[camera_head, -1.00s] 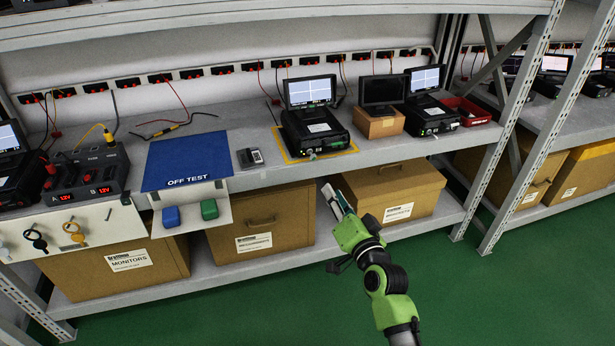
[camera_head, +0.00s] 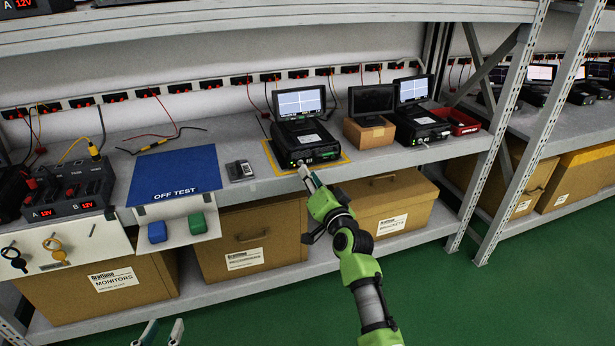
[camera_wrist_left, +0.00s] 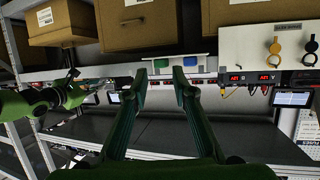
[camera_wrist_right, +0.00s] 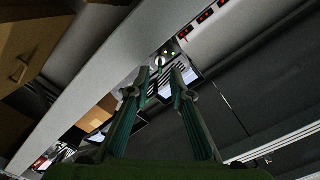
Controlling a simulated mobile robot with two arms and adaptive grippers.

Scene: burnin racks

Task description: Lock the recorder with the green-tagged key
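A black recorder (camera_head: 300,133) with a lit screen (camera_head: 299,102) stands on the yellow-outlined spot on the shelf. My right gripper (camera_head: 304,172) is at its front edge, below the front face. In the right wrist view its fingers (camera_wrist_right: 158,78) are apart, with a small pale round part (camera_wrist_right: 160,61) on the recorder's front just beyond the tips. I cannot make out the green-tagged key; the fingers cover much of that spot. A black-tagged key (camera_head: 14,258) and a yellow-tagged key (camera_head: 55,248) hang on the white panel. My left gripper (camera_head: 160,334) is open and empty, low in front of the shelf.
A blue OFF TEST mat (camera_head: 174,172) and a small handheld device (camera_head: 240,171) lie left of the recorder. A small monitor on a cardboard box (camera_head: 369,134), another recorder (camera_head: 420,125) and a red tray (camera_head: 454,121) stand right. Lidded boxes (camera_head: 250,238) fill the lower shelf.

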